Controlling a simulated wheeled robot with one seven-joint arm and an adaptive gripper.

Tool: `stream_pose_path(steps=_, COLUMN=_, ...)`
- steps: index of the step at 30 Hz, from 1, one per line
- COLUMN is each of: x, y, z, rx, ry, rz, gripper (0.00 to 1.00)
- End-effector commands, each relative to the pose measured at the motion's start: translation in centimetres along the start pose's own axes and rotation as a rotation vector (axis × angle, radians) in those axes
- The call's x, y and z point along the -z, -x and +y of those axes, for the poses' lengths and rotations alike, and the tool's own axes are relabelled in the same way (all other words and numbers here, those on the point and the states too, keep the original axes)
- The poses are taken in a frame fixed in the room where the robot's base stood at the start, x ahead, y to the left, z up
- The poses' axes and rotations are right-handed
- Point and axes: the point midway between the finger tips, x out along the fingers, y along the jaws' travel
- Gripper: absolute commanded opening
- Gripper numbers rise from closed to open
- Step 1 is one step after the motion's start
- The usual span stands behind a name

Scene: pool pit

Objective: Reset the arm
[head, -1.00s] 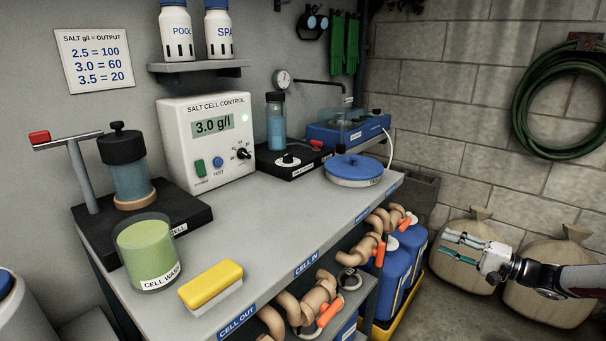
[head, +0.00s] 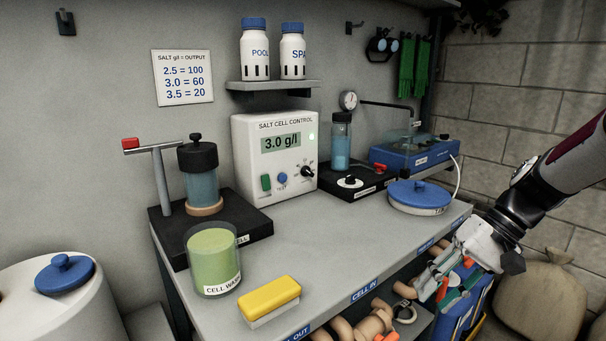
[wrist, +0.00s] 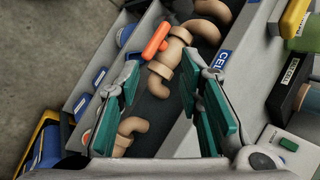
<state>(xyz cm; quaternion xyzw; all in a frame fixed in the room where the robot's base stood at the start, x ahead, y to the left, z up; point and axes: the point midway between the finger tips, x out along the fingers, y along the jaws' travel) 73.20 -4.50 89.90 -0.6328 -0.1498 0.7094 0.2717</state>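My gripper (head: 446,292) is in front of the bench's right front edge in the head view, pointing down and left. My arm comes in from the right edge of that view. In the wrist view my gripper (wrist: 165,85) has its two green-padded fingers spread apart with nothing between the pads. Beyond them lie tan pipe fittings (wrist: 167,62) and an orange valve handle (wrist: 157,40). I cannot tell how far the fingers are from the pipes.
The grey bench (head: 330,255) carries a yellow sponge (head: 270,296), a green cell wash beaker (head: 212,260), the salt cell control box (head: 275,155) and a blue-lidded round tub (head: 420,197). Blue containers stand below the bench at right. A sack (head: 545,298) lies by the wall.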

Motion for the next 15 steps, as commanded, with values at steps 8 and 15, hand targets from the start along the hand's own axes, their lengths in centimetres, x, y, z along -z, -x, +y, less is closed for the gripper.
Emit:
stream_pose_path(steps=8, x=-9.3, y=0.6, z=-3.8, rx=-0.282, ry=0.054, rz=-0.015, gripper=0.33)
stream_pose_path(steps=15, x=-17.0, y=1.1, z=-4.4, rx=-0.461, ry=0.098, rz=0.037, gripper=0.33)
